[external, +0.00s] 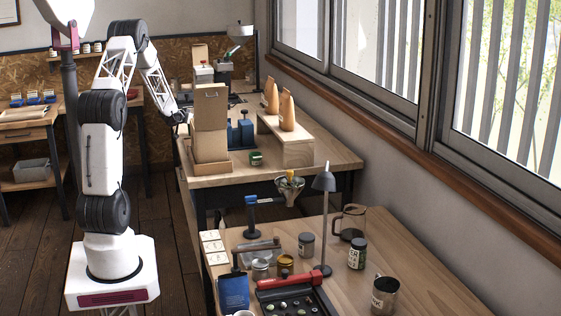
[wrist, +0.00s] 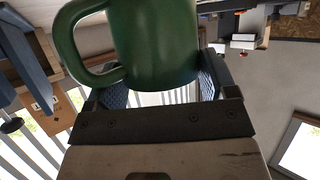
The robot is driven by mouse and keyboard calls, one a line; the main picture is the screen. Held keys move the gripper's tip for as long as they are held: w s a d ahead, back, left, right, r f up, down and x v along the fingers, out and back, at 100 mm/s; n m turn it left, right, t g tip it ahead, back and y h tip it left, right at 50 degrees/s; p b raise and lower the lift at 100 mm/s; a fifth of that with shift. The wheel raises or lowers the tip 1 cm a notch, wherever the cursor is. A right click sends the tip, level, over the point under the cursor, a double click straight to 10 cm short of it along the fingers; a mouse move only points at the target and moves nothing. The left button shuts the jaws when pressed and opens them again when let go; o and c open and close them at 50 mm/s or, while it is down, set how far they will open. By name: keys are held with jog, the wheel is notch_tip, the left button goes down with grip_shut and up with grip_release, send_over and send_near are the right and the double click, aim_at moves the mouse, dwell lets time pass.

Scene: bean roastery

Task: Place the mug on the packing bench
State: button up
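A green mug (wrist: 152,45) with a handle on the picture's left fills the top of the wrist view. My gripper (wrist: 162,88) has its blue padded fingers on either side of the mug, shut on it. In the external view, my gripper (external: 180,117) is at the left edge of the middle bench (external: 335,160), beside the tall cardboard box. The mug cannot be made out there. This bench carries packing goods and looks like the packing bench.
The cardboard box (external: 210,125), a blue device (external: 240,133), a small green tin (external: 256,158) and a wooden riser (external: 285,142) with paper bags (external: 287,110) stand on the middle bench. The front bench (external: 420,270) holds jars, a lamp (external: 323,215) and a metal mug (external: 384,294).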

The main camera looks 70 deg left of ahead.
jog(key=o, duration=0.4)
jog(key=shift+c, duration=0.2)
jog(key=shift+r, duration=0.2)
jog(key=v, duration=0.7)
jog(key=shift+s+d, duration=0.15)
jog(key=shift+d, duration=0.05)
dwell(0.6)
